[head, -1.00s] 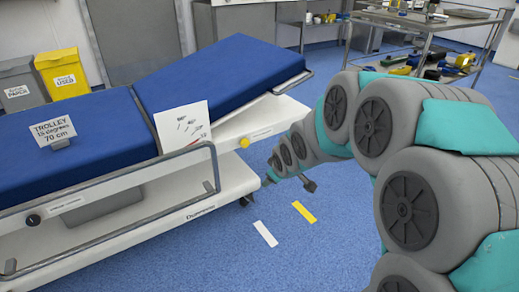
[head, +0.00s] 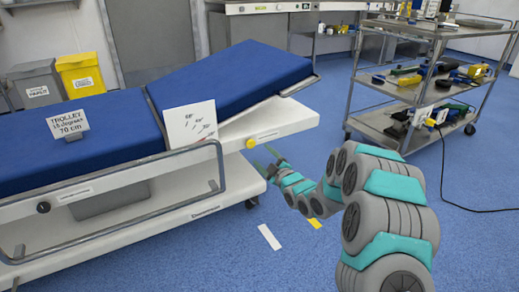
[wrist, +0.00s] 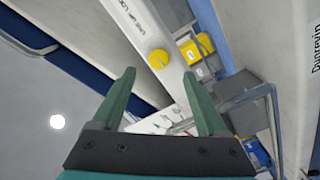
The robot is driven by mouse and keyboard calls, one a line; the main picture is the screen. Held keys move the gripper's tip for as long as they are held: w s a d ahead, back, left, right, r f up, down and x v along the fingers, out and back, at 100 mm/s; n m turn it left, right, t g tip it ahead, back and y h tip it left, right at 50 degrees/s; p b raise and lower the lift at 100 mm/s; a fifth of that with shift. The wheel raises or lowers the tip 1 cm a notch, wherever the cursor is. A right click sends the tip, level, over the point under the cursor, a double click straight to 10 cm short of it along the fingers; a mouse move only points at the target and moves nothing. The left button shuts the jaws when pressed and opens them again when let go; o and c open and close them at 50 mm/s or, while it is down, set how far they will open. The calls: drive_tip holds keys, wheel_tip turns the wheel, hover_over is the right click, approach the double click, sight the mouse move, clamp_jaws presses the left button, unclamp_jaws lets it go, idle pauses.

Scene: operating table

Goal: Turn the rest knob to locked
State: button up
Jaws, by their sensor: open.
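A round yellow knob (head: 251,143) sits on the white side rail under the raised rest of the blue-topped trolley (head: 230,78). It also shows in the wrist view (wrist: 158,58), with printed lettering on the white strip beside it; the lettering is too small to read surely. My gripper (head: 266,158) is open and empty, to the right of the knob and slightly lower in the head view. In the wrist view my green fingertips (wrist: 160,73) lie either side of the line to the knob, and the knob appears beyond them, apart. A pointer mark on the knob cannot be made out.
A white angle card (head: 190,125) stands by the trolley's metal side rail (head: 110,182). A black knob (head: 43,207) is at the left. A steel tool cart (head: 385,125) stands at the back right.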

sight(252, 145)
drive_tip(key=shift+x, duration=3.85)
clamp_jaws()
